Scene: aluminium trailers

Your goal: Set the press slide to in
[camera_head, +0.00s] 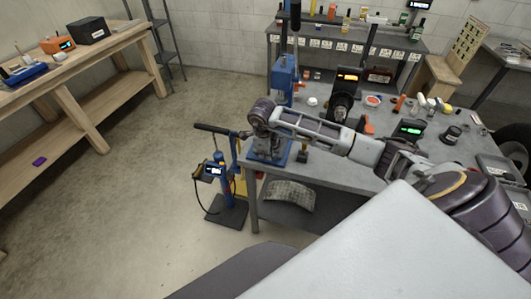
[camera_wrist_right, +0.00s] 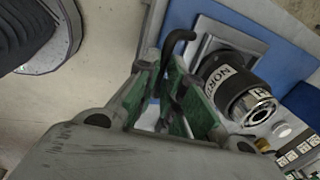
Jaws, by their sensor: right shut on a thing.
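The handle sits beside a grey square plate (camera_wrist_right: 205,38) on the blue base (camera_wrist_right: 262,20). A black lettered cylinder (camera_wrist_right: 232,82) stands on the plate. I cannot tell how far the slide is in. My left gripper is not in view.
Small parts and a green display (camera_head: 410,129) are on the workbench (camera_head: 340,172) to the right. A blue pump-like stand (camera_head: 220,170) with a black handle stands on the floor left of the bench. Open floor (camera_head: 120,220) lies at the left.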

